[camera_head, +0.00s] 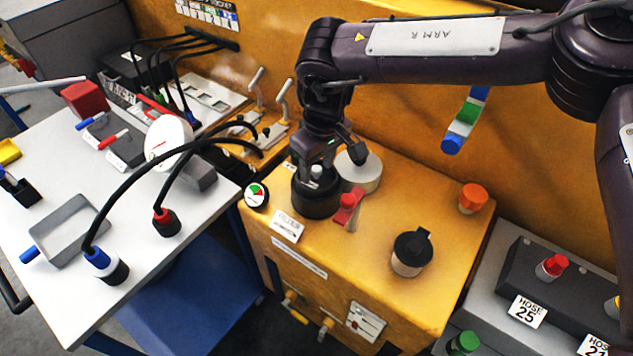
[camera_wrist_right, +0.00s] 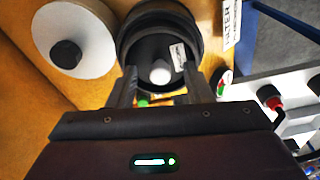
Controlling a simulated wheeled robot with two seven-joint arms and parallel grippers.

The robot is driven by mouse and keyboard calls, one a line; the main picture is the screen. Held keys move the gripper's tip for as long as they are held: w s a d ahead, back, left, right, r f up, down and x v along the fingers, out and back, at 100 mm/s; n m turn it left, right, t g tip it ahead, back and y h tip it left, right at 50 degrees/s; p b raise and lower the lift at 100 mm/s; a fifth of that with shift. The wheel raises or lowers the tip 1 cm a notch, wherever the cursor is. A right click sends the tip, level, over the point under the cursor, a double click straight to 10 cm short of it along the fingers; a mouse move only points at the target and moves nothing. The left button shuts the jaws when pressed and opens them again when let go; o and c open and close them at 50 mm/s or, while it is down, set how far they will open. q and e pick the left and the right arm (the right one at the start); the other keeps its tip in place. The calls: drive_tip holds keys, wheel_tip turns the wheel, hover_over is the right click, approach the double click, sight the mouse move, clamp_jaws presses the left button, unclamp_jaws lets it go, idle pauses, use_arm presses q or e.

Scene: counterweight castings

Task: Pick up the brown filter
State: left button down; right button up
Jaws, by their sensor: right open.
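A dark round housing (camera_head: 316,197) stands on the yellow cabinet, behind a label with FILTER lettering (camera_head: 287,226). In the right wrist view the open housing (camera_wrist_right: 128,42) shows a pale knob (camera_wrist_right: 160,71) and a small white tag inside. I take its contents for the filter, but cannot make out a brown colour. My right gripper (camera_head: 320,168) points down over the housing. In its wrist view the open fingers (camera_wrist_right: 161,88) lie either side of the knob, with no visible grip; contact cannot be told. My left gripper is not in view.
A pale disc with a dark knob (camera_wrist_right: 92,35) lies beside the housing. A red lever (camera_head: 347,208), a gauge (camera_head: 256,195), a black-topped canister (camera_head: 409,258) and an orange knob (camera_head: 472,198) are on the cabinet (camera_head: 440,205). Black hoses (camera_head: 170,180) arch over the white table.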

clamp_jaws()
idle(0.5)
